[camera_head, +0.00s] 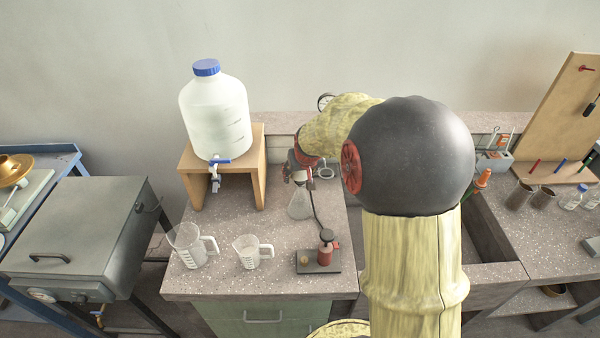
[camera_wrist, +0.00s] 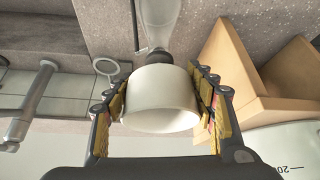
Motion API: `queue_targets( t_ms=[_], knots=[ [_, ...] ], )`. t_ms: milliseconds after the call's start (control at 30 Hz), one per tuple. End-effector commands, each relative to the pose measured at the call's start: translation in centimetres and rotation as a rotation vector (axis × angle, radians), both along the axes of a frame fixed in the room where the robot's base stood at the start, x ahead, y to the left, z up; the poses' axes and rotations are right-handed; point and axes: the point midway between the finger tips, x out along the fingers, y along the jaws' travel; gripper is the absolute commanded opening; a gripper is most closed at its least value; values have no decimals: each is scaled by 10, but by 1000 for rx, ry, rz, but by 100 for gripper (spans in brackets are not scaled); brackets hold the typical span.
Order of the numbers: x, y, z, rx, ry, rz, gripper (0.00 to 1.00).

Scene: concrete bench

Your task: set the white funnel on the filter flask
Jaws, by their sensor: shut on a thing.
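The white funnel (camera_wrist: 160,100) is a wide white cylinder between the two padded fingers of my gripper (camera_wrist: 162,88) in the wrist view. My gripper is shut on its sides. The clear filter flask (camera_head: 300,205) stands on the bench below my gripper (camera_head: 299,172) in the head view. In the wrist view the flask (camera_wrist: 168,18) shows beyond the funnel, with a grey part between them. I cannot tell whether the funnel touches the flask, as the funnel's lower end is hidden. My gripper and arm mostly hide the funnel in the head view.
A wooden stand (camera_head: 189,163) bearing a large white carboy (camera_head: 215,115) is close on the left. Two clear jugs, a larger one (camera_head: 187,245) and a smaller one (camera_head: 250,252), stand in front. A dark hose runs from the flask area to a small red pump (camera_head: 325,253).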

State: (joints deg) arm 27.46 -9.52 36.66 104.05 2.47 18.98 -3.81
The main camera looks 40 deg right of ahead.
Motion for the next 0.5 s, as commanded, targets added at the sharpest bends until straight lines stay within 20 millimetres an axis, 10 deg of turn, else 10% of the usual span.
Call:
queue_targets(
  t_ms=[267, 300, 500],
  knots=[
    [0, 0, 0, 0, -1, 0, 27],
    [0, 0, 0, 0, -1, 0, 57],
    [0, 0, 0, 0, -1, 0, 68]
  ],
)
